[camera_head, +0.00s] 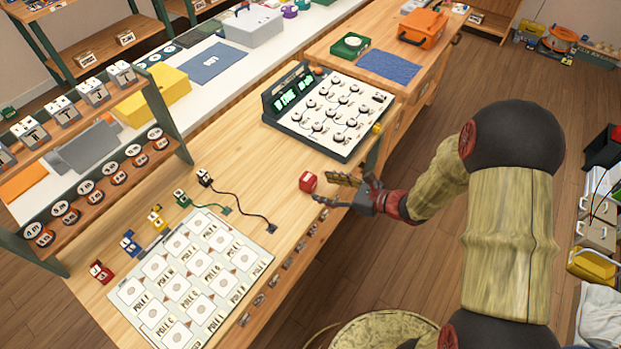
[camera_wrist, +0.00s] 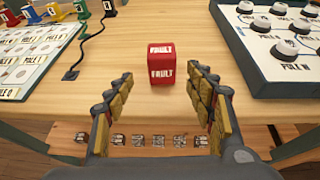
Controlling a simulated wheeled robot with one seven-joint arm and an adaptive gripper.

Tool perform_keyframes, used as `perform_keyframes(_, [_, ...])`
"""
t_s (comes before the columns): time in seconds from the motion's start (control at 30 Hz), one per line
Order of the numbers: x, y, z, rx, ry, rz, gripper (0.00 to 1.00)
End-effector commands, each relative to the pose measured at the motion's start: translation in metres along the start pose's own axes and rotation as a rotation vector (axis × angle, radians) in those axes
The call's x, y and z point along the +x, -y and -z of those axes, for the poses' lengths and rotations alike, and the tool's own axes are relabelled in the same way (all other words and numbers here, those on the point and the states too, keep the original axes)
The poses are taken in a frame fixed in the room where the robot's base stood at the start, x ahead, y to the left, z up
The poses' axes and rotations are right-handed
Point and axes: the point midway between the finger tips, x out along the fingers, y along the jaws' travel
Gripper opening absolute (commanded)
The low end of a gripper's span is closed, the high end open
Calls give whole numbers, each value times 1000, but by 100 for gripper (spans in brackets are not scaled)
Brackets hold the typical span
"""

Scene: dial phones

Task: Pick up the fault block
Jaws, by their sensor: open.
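The fault block is a small red cube with white "FAULT" lettering. In the head view the fault block (camera_head: 308,182) sits on the wooden table near its front edge. In the wrist view the fault block (camera_wrist: 161,64) stands upright on the table, centred just beyond the fingertips. My gripper (camera_head: 338,190) is at the table's edge, right beside the block in the head view. In the wrist view my gripper (camera_wrist: 164,82) is open and empty, with one finger to each side of the block's line. The block appears ahead of the fingers, not gripped.
A pole board (camera_head: 190,278) with labelled squares lies to the left. A dial panel (camera_head: 340,118) with several knobs and a green display stands behind and right. A black cable (camera_head: 245,198) and small coloured plugs lie left of the block. Bare wood surrounds the block.

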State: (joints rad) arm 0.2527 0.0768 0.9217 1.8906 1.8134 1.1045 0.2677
Motion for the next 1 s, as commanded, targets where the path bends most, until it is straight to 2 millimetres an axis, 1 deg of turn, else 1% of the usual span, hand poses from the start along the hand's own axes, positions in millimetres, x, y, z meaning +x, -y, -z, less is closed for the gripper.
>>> perform_keyframes(0.1, [14, -1, 1, -2, -1, -3, 55])
perform_keyframes(0.27, [29, 0, -1, -3, 0, -4, 55])
perform_keyframes(0.5, [63, 4, -5, -4, -1, -5, 55])
perform_keyframes(0.6, [71, 4, -6, -3, 0, -4, 55])
perform_keyframes(0.87, [73, 4, -7, -3, -1, -3, 55])
perform_keyframes(0.9, [73, 4, -7, -3, -1, -3, 54])
perform_keyframes(1.0, [73, 4, -7, -3, -1, -3, 48])
